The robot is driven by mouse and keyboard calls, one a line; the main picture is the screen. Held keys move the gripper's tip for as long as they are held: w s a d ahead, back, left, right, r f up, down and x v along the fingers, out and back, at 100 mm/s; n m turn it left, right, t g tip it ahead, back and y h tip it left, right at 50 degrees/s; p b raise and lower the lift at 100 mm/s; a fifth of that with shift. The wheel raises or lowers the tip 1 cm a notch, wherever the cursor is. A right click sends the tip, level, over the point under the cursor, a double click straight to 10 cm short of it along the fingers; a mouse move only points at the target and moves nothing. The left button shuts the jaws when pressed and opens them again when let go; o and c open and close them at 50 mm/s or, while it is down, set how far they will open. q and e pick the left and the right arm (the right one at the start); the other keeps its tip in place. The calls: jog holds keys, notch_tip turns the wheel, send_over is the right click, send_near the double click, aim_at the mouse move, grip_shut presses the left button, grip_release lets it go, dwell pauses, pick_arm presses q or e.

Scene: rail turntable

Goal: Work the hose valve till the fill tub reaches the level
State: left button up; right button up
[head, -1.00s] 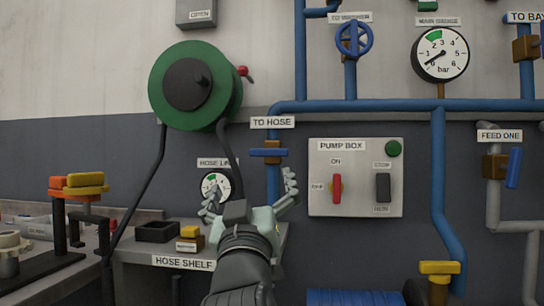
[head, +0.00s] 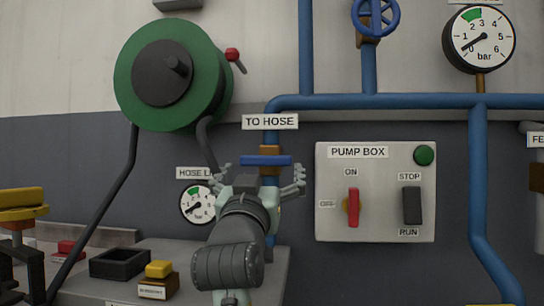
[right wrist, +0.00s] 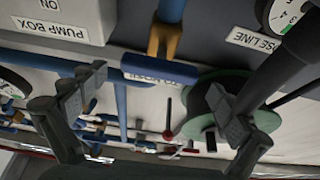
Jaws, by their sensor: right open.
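The hose valve is on the blue pipe under the TO HOSE sign (head: 270,122). Its blue handle (head: 266,160) lies level, crosswise to the pipe, above my right gripper's palm. In the right wrist view the handle (right wrist: 160,70) lies between the spread fingers, apart from both. My right gripper (head: 260,180) is open and empty, with one finger at each side of the valve in the head view. The hose line gauge (head: 198,204) is partly hidden by my right arm. The fill tub and my left gripper are not in view.
A green hose reel (head: 205,75) hangs at upper left. The pump box (head: 330,225) is right of the valve, its red switch (head: 353,207) upright towards ON. The hose shelf (head: 205,262) below holds a black tray (head: 119,263) and a yellow-topped block (head: 158,270).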

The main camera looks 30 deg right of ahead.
aim_at(266, 154)
jog(key=shift+w+d+r, duration=0.2)
jog(key=shift+w+d, duration=0.1)
jog(key=shift+w, duration=0.1)
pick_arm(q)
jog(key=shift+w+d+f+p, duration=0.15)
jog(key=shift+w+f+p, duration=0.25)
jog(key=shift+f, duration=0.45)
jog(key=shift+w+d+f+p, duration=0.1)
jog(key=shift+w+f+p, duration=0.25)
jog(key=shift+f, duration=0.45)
pick_arm(e)
jog(key=shift+x, duration=3.6)
jog(key=shift+r, duration=0.15)
jog(key=c, duration=0.9)
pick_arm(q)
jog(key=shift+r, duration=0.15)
pick_arm(e)
jog(key=shift+c, duration=0.4)
